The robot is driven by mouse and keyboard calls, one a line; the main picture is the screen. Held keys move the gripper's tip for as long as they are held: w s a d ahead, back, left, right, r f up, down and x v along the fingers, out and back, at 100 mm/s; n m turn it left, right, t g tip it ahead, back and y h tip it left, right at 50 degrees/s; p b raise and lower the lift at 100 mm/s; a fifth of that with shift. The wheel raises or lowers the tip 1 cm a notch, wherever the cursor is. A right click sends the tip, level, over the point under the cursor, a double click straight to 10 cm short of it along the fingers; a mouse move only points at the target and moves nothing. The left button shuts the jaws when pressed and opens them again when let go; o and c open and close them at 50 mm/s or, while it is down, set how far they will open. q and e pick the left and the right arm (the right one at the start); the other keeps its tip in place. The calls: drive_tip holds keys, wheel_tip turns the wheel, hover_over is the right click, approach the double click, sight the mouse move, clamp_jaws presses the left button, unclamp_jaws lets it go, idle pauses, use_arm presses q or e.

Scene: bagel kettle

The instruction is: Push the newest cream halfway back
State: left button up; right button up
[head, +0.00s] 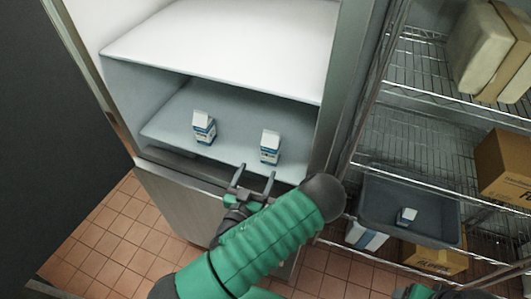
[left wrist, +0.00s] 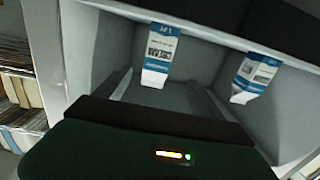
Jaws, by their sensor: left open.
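Two small white-and-blue cream cartons stand upright on the fridge's lower shelf (head: 222,152): a left carton (head: 204,128) and a right carton (head: 270,147) near the front edge. My left gripper (head: 256,178) is open and empty, just in front of the shelf edge and below the right carton, not visibly touching it. The left wrist view looks upside down; it shows one carton (left wrist: 160,55) near the middle and another (left wrist: 255,78) at the right. Date markings are too small to read. A similar small carton (head: 406,217) lies in a grey bin (head: 378,198) on the right.
The fridge door (head: 60,130) stands open at the left. An upper shelf (head: 230,45) hangs over the cartons. The metal frame (head: 345,90) bounds the opening on the right. Wire racks (head: 430,70) with boxes (head: 505,165) stand beyond it. Shelf space behind the cartons is clear.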

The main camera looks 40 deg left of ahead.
sight(269, 149)
use_arm(q)
drive_tip(key=b+x, duration=0.2)
drive_tip(key=x, duration=0.1)
drive_tip(key=b+x, duration=0.1)
drive_tip(key=shift+w+d+b, duration=0.15)
drive_tip(key=shift+w+b, duration=0.2)
drive_tip(key=shift+w, duration=0.15)
drive_tip(key=b+x, duration=0.3)
drive_tip(key=b, duration=0.6)
drive_tip(key=shift+d, duration=0.1)
drive_tip(key=w+p, duration=0.1)
drive_tip(key=w+a+r+p, duration=0.1)
drive_tip(key=shift+w+r, duration=0.1)
drive_tip(key=shift+w, duration=0.25)
drive_tip(key=x, duration=0.4)
drive_tip(key=p+x, duration=0.1)
drive_tip(key=shift+w+a+f, duration=0.15)
drive_tip(key=shift+w+f, duration=0.1)
drive_tip(key=shift+w, duration=0.15)
drive_tip(key=shift+s, duration=0.1)
drive_tip(key=shift+c, duration=0.6)
clamp_jaws()
drive_tip(key=shift+o, duration=0.6)
unclamp_jaws()
